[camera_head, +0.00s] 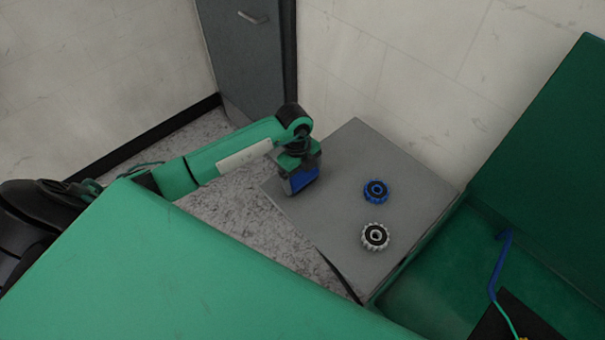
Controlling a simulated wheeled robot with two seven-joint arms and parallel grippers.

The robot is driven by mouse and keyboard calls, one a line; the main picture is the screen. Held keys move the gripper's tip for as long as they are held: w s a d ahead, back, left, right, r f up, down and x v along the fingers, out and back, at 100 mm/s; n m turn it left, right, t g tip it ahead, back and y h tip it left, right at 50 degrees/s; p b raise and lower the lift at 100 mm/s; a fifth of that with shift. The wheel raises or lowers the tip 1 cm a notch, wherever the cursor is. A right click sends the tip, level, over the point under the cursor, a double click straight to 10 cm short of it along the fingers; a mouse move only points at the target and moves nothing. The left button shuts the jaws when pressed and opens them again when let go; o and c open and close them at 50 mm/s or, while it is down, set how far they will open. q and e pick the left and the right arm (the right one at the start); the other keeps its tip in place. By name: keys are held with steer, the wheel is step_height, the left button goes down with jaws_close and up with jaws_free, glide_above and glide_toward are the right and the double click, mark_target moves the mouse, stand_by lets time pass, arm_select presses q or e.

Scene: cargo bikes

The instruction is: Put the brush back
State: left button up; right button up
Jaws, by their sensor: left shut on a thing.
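My left arm reaches in from the left, and its left gripper (299,172) points down over the left corner of the grey box top. It is shut on a blue, block-like thing (303,181), which seems to be the brush. The jaws and wrist hide much of it, and I cannot tell whether it touches the box top. My right gripper is not in view.
The grey box top (340,150) carries a blue toothed wheel (375,191) and a white toothed wheel (375,236). A large green panel (180,270) fills the lower left foreground. A grey cabinet (247,60) and pale wall stand behind. A blue bent rod (499,265) is at right.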

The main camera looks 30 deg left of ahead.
arm_select(q)
steer(key=shift+f, duration=0.15)
steer(key=o, duration=0.7)
steer(key=shift+r, duration=0.2)
steer(key=shift+w+r, duration=0.1)
steer(key=shift+r, duration=0.2)
steer(key=r+b, duration=0.1)
steer(key=r, duration=0.2)
steer(key=a+r+b, duration=0.1)
steer(key=r, duration=0.3)
steer(key=r+b, duration=0.1)
steer(key=r, duration=0.3)
steer(key=shift+w+a+r+b, duration=0.15)
steer(key=shift+w+a+b, duration=0.05)
steer(key=shift+a+b, duration=0.2)
steer(key=shift+d, duration=0.15)
